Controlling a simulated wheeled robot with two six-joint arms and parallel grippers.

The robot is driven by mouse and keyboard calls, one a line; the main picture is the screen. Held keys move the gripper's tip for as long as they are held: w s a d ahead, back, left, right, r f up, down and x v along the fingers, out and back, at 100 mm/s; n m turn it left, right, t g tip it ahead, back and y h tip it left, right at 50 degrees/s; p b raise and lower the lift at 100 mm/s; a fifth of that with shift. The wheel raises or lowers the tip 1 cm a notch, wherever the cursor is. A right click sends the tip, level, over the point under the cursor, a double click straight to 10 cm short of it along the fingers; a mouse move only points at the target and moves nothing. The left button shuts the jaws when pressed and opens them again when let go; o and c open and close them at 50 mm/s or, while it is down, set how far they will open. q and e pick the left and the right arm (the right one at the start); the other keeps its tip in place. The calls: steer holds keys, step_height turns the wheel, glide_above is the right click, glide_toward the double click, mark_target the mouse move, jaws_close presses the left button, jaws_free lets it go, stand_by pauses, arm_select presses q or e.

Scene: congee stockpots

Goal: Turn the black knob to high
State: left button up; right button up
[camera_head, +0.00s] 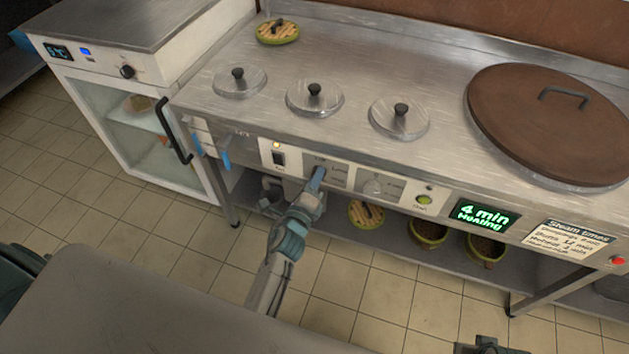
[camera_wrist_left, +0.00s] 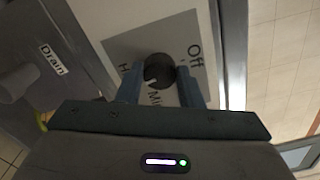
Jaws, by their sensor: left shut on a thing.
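The black knob (camera_wrist_left: 160,70) sits on a grey plate (camera_wrist_left: 186,28) in the left wrist view, with Off at right, a label starting "Mi" below and one starting "H" at lower left. A small pale mark shows on the knob's lower left side. My left gripper (camera_wrist_left: 161,92) is shut on the knob, one blue finger at each side. In the head view my left gripper (camera_head: 318,176) reaches the counter's front panel and hides the knob. A dark part at the bottom edge, likely my right gripper (camera_head: 485,346), is cut off.
A pale dial (camera_head: 376,187) and a green button (camera_head: 424,200) are right of my left gripper. A display (camera_head: 482,215) reads "4 min Heating". The counter (camera_head: 345,60) holds several lids and a large brown lid (camera_head: 550,120). A shelf with pots is below; open tiled floor lies in front.

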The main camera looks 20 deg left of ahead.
arm_select(q)
steer(key=shift+m, duration=0.6)
arm_select(e)
steer(key=shift+r, duration=0.5)
arm_select(q)
steer(key=o, duration=1)
arm_select(e)
steer(key=shift+s, duration=0.1)
arm_select(q)
steer(key=s+b, duration=0.1)
steer(key=s, duration=1)
steer(key=shift+a, duration=0.15)
arm_select(e)
steer(key=v, duration=0.4)
steer(key=shift+r, duration=0.2)
arm_select(q)
steer(key=shift+w+f, duration=0.1)
